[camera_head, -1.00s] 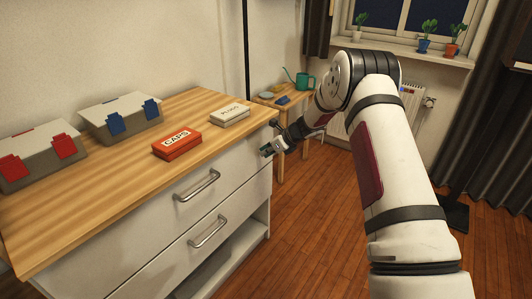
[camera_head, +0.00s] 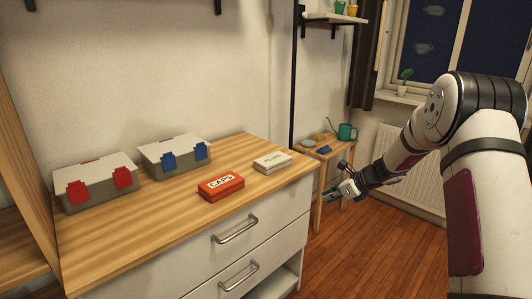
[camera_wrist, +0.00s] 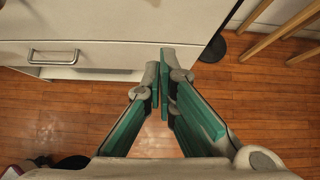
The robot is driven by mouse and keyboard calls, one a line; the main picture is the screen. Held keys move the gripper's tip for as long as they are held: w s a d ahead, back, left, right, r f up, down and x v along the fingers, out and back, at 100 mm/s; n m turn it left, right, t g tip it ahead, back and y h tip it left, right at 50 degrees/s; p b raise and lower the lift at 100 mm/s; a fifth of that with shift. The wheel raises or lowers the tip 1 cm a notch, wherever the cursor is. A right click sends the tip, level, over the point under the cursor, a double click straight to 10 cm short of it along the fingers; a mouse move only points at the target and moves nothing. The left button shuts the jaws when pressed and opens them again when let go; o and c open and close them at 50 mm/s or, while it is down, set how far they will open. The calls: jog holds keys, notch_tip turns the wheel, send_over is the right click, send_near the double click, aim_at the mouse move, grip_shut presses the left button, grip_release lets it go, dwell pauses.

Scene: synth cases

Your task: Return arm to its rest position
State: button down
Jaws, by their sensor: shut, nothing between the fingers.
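My gripper (camera_head: 330,194) is at the end of my bent arm, in the air to the right of the white dresser (camera_head: 276,241). It is apart from the dresser and in front of the small wooden side table. In the wrist view my gripper (camera_wrist: 160,84) shows two fingers with green inner pads, their tips together with nothing between them. Below them are the wooden floor and the dresser's front with one drawer handle (camera_wrist: 53,57).
On the dresser top are a case with red latches (camera_head: 97,187), a case with blue latches (camera_head: 174,158), a red CAPS box (camera_head: 221,187) and a pale box (camera_head: 272,162). The side table (camera_head: 330,151) holds a teal watering can (camera_head: 347,132).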

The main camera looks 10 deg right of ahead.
jog(key=s+a+r+n+g, duration=0.2)
jog(key=s+a+r+n, duration=0.5)
jog(key=s+r, duration=0.35)
jog(key=s+a+r+n+g, duration=0.2)
jog(key=s+a+r+n, duration=0.6)
jog(key=s, duration=0.4)
jog(key=s+d+n+g+h, duration=0.1)
jog(key=s+d+n+h, duration=0.15)
jog(key=s+n, duration=0.9)
jog(key=s+d+n+g+h, duration=0.1)
jog(key=s+n+h, duration=0.15)
jog(key=s, duration=1.75)
notch_tip(320, 180, up, 18)
jog(key=t+p, duration=0.3)
jog(key=p, duration=1.3)
jog(key=shift+d+m, duration=0.2)
jog(key=shift+m, duration=0.2)
jog(key=shift+w, duration=0.1)
